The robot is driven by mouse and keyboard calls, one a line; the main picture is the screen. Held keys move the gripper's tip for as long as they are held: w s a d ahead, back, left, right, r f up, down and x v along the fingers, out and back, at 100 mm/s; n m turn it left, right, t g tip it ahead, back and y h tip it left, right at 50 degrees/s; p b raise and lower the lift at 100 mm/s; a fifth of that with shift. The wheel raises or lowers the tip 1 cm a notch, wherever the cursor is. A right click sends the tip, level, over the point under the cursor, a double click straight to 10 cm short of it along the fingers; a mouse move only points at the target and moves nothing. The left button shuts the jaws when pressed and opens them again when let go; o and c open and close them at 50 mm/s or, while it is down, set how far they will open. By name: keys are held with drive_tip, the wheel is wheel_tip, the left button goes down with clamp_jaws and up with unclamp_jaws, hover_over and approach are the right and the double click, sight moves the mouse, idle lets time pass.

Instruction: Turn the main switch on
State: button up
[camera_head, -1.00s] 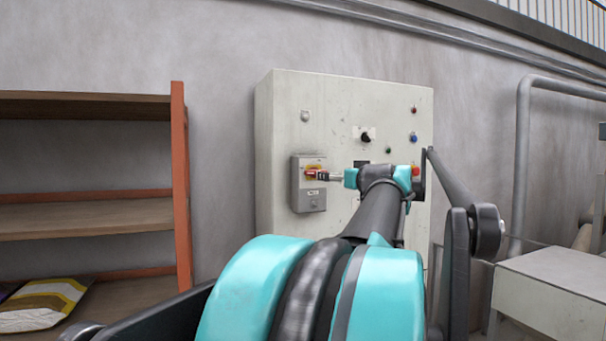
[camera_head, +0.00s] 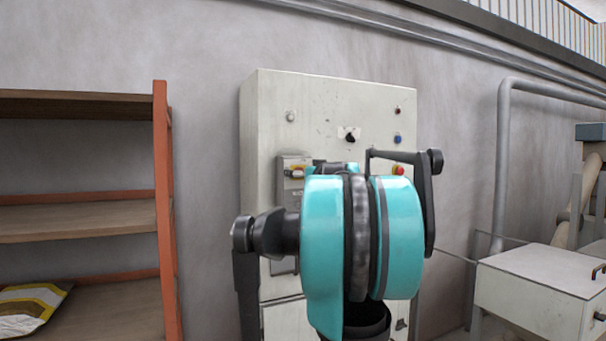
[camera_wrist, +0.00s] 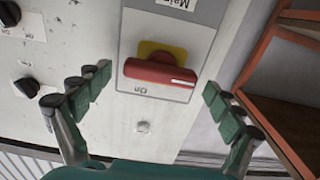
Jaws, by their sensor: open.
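The main switch (camera_wrist: 160,73) is a red rotary handle on a yellow base, on a grey plate marked "Main" and "On". In the wrist view it lies across the picture, a white mark at its right end. My gripper (camera_wrist: 158,98) is open, its green-padded fingers on either side of the switch and apart from it.
The pale control cabinet (camera_head: 330,107) carries a black knob (camera_head: 350,137), a blue button (camera_head: 398,139) and a red button (camera_head: 398,170). An orange-framed shelf (camera_head: 162,220) stands at left with a bag (camera_head: 25,305). A grey box (camera_head: 535,280) stands at right.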

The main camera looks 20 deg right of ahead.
drive_tip(key=c, duration=1.2)
drive_tip(key=shift+o, duration=0.2)
drive_tip(key=shift+d+f+m, duration=0.1)
drive_tip(key=shift+m, duration=2.9)
drive_tip(key=shift+d+f+m, duration=0.1)
drive_tip(key=shift+m, duration=2.9)
drive_tip(key=shift+d+f+m, duration=0.1)
drive_tip(key=shift+m, duration=2.9)
